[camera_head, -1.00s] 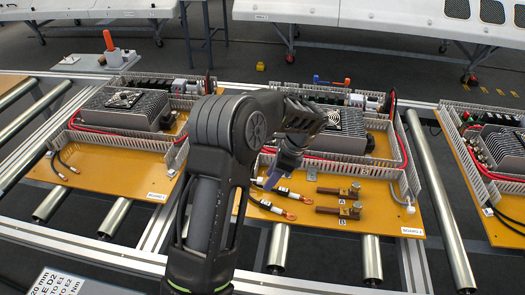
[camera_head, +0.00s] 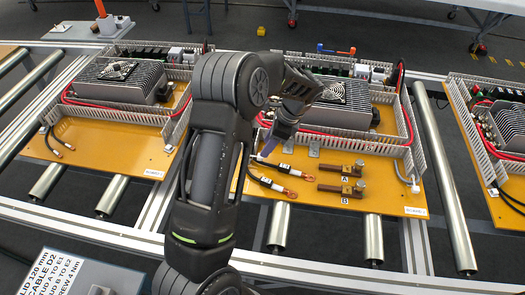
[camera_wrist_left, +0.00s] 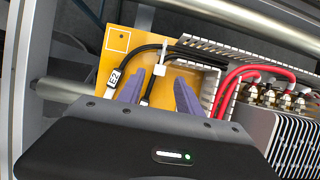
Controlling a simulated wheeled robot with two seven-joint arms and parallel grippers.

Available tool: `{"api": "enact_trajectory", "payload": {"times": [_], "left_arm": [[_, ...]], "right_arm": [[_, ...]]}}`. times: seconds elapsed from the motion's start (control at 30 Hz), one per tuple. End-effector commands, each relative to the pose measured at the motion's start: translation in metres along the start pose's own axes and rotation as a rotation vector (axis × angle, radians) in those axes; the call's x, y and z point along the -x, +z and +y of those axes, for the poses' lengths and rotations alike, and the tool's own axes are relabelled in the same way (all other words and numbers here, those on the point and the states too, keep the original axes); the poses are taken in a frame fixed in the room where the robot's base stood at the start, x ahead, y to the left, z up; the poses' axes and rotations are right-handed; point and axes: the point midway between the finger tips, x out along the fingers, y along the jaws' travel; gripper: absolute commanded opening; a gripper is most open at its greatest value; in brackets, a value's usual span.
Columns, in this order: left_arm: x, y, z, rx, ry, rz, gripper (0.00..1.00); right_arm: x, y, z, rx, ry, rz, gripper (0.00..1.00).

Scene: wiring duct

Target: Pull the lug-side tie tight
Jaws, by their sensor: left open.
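In the left wrist view a white cable tie (camera_wrist_left: 159,70) sits on a black cable (camera_wrist_left: 150,52) above an orange board. The tie shows between the purple fingers of my left gripper (camera_wrist_left: 160,90), which are apart. I cannot tell whether either finger touches it. A white label marked E2 (camera_wrist_left: 115,77) is on a cable beside the left finger. In the head view my left gripper (camera_head: 268,152) is over the left part of the middle board, close to two black cables with copper lugs (camera_head: 291,194). The tie is too small or hidden there. My right gripper is not in view.
Two brown terminal studs marked A (camera_head: 343,170) and B (camera_head: 342,190) are right of the lugs. A grey slotted duct (camera_head: 418,150) borders the middle board (camera_head: 385,195). A finned heatsink unit (camera_head: 340,110) stands behind. Rollers (camera_head: 372,240) show in front of the board.

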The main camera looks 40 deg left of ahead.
Motion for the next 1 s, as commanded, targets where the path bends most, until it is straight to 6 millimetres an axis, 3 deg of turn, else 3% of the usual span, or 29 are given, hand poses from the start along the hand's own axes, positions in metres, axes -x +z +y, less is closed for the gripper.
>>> {"api": "enact_trajectory", "payload": {"times": [0.3, 0.63, 1.0], "left_arm": [[-0.043, 0.001, 0.000, 0.000, 0.001, -0.001, 0.42], [-0.048, 0.000, 0.000, 0.000, 0.000, 0.000, 0.42], [-0.048, 0.000, 0.000, 0.001, 0.000, 0.001, 0.12]], "right_arm": [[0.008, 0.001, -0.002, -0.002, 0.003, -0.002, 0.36], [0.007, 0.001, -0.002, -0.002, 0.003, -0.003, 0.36], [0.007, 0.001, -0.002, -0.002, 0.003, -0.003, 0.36]]}}
